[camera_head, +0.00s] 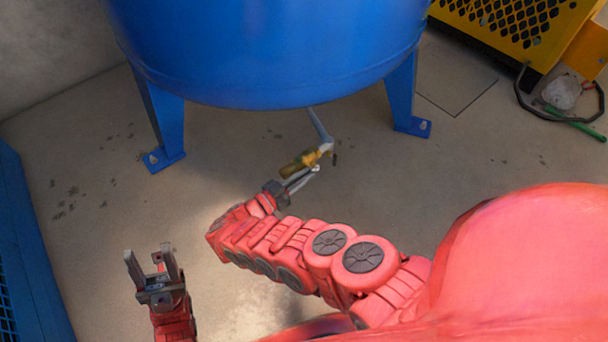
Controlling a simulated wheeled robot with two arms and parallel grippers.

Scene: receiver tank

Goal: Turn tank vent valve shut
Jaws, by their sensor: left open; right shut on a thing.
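The blue tank (270,60) stands on blue legs at the top middle. A thin grey pipe (319,125) comes down from under it to the brass vent valve (304,160). My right gripper (314,171) is at the valve, its fingers shut on a part of it. The fingers and the valve overlap, so the exact part held and the handle's angle are too small to tell. My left gripper (151,258) is open and empty at the lower left, over the floor, well apart from the valve.
A yellow machine with a mesh guard (510,25) stands at the top right, with a black hose loop and a green-handled tool (575,122) by it. A blue panel (25,260) lines the left edge. Tank legs (165,125) flank the valve. The floor between is clear.

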